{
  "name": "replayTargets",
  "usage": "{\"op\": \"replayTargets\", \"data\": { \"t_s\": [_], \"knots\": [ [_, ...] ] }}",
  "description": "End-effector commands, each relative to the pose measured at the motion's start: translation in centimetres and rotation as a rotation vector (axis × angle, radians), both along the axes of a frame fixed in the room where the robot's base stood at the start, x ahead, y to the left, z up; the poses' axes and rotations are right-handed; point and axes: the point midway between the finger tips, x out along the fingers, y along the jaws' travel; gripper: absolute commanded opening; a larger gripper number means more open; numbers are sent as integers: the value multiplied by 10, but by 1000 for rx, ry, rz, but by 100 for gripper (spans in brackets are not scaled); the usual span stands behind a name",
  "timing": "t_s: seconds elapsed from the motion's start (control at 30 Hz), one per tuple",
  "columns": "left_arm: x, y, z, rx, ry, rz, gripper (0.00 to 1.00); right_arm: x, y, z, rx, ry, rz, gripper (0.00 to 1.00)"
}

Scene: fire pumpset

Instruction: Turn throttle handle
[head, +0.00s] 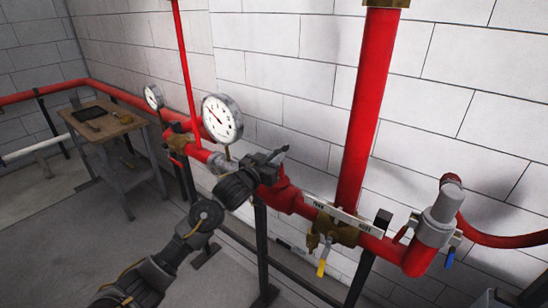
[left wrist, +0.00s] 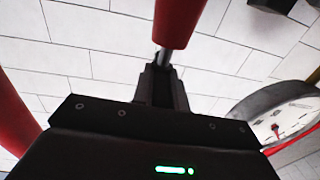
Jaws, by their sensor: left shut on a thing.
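My left gripper (head: 272,162) reaches up from the lower left to the red pipe line, just right of the large gauge. In the left wrist view its dark fingers (left wrist: 161,84) are shut on the throttle handle, a thick red grip (left wrist: 180,18) on a thin metal stem (left wrist: 163,58). The fingers meet it around the stem end, below the red part. In the head view the handle is mostly hidden behind my gripper, so I cannot tell its angle there. My right gripper is not in view.
A large round gauge (head: 222,119) stands close left of my gripper; it also shows in the left wrist view (left wrist: 285,118). A smaller gauge (head: 154,97) is farther back. A red riser pipe (head: 364,110) and a yellow-handled valve (head: 322,267) are to the right. A small table (head: 84,140) stands left.

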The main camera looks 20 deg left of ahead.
Motion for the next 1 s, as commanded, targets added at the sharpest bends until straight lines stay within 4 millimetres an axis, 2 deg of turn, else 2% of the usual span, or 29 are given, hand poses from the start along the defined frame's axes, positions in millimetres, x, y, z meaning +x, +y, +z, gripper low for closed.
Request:
{"op": "replayTargets", "data": {
  "t_s": [0.37,0.4,0.53,0.83,1.0],
  "knots": [
    [0,0,0,0,-1,3,0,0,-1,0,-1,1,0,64],
    [0,0,1,-1,-2,3,20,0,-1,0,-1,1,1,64],
    [0,0,0,0,-1,3,36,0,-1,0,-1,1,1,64],
    [-1,1,0,0,-1,3,36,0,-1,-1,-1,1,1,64],
    [-18,6,-2,-1,-2,2,36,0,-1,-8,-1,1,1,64]
  ]
}}
